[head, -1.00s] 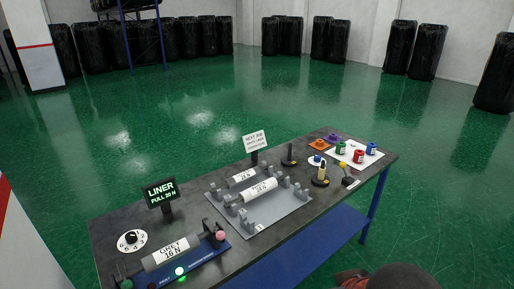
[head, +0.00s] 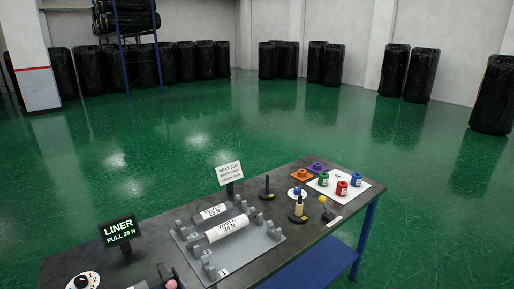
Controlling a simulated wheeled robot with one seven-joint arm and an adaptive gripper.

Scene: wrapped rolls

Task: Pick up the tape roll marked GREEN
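In the head view, several tape rolls stand at the far right end of the dark workbench (head: 140,233). A green roll (head: 323,179), a red roll (head: 342,188) and a blue roll (head: 357,180) stand upright on a white sheet (head: 364,194). Each has a small white label that is too small to read. The green roll is the leftmost of these three. My gripper is not in this view.
Orange (head: 301,175) and purple (head: 317,167) pieces lie left of the sheet. A yellow-knobbed lever (head: 325,209), a black post (head: 267,189) and a grey roller tray (head: 262,251) stand nearer. Green floor around the bench is clear; black wrapped rolls (head: 492,95) line the walls.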

